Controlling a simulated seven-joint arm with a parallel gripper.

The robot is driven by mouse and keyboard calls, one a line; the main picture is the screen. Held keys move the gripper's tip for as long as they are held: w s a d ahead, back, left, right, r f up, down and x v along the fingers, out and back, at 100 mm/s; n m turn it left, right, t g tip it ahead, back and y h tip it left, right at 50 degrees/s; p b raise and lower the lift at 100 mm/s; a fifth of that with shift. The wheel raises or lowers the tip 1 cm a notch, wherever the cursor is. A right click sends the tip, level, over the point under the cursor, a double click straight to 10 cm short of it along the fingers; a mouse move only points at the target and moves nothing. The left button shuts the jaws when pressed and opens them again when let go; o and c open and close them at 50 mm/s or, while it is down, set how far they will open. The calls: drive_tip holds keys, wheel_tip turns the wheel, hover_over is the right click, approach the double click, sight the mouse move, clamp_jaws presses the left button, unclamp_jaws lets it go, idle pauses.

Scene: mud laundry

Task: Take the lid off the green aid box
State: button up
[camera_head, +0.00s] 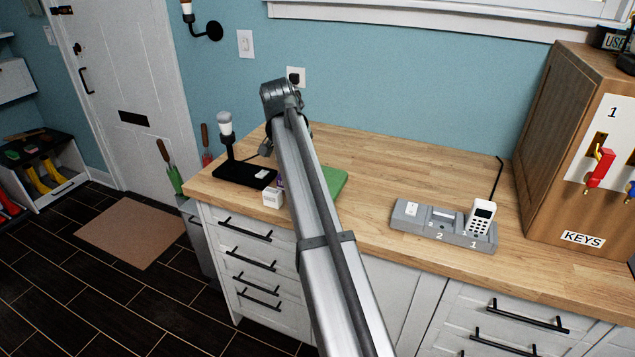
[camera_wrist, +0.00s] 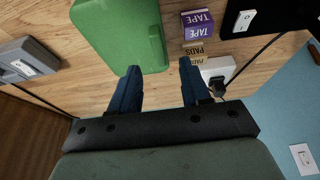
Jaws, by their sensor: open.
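The green aid box (camera_head: 335,183) sits on the wooden counter, mostly hidden behind my arm in the head view. In the wrist view its smooth green top (camera_wrist: 115,35) fills the upper left, with a small raised green piece (camera_wrist: 155,44) near its right edge. I cannot make out a seam between lid and box. My gripper (camera_wrist: 160,65) is open and empty. Its blue fingers show below the box's lower right corner in the wrist view, and I cannot judge their height above it. In the head view the fingers are hidden by my arm.
A purple TAPE box (camera_wrist: 197,22) and a brown PADS box (camera_wrist: 195,48) lie right of the green box in the wrist view. A lamp on a black base (camera_head: 245,175) stands left on the counter. A grey phone dock (camera_head: 440,222) and wooden key cabinet (camera_head: 575,150) stand right.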

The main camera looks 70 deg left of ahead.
drive_tip(key=shift+w+x, duration=0.15)
drive_tip(key=shift+x, duration=1.7)
drive_tip(key=shift+w+x, duration=0.15)
drive_tip(key=shift+x, duration=1.65)
drive_tip(key=shift+r, duration=0.1)
drive_tip(key=shift+c, duration=0.2)
clamp_jaws()
